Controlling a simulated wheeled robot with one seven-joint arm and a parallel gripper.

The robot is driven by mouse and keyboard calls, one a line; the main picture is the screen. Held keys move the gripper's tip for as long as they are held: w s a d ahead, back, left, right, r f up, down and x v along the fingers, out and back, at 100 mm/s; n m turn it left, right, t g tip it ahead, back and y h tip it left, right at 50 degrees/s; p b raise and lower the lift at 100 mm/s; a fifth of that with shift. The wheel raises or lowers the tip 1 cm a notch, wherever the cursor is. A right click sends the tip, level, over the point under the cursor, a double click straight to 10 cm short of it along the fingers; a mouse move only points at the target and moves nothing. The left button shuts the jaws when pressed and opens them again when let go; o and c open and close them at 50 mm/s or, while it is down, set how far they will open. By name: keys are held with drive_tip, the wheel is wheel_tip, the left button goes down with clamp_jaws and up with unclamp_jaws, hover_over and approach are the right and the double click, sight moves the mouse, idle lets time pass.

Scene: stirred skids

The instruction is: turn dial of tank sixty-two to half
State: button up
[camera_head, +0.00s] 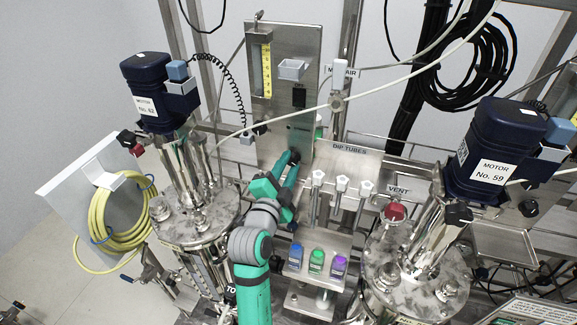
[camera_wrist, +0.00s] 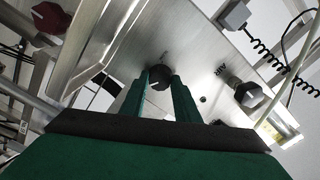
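Tank sixty-two (camera_head: 190,222) stands left of centre in the head view, under the dark blue motor marked No. 62 (camera_head: 150,95). A steel panel (camera_head: 283,75) stands upright behind it. A round black dial (camera_wrist: 159,77) with a white pointer mark is on the panel in the wrist view; it shows small at my fingertips in the head view (camera_head: 294,155). My green gripper (camera_wrist: 161,76) is at this dial, its fingers apart with one on each side. Contact with the dial is not clear. The dial's scale is too small to read.
A second black dial (camera_wrist: 248,95) is right of the first in the wrist view. A coiled yellow hose (camera_head: 118,222) hangs at the left. Three small bottles, the middle one green (camera_head: 316,262), stand on a shelf. Motor No. 59 (camera_head: 495,150) stands at the right.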

drive_tip(key=shift+n, duration=0.4)
drive_tip(key=n, duration=0.5)
drive_tip(key=shift+n, duration=0.3)
drive_tip(key=n, duration=1.2)
drive_tip(key=shift+n, duration=0.3)
drive_tip(key=n, duration=0.4)
drive_tip(key=shift+n, duration=0.3)
drive_tip(key=o, duration=1)
drive_tip(key=shift+o, duration=0.2)
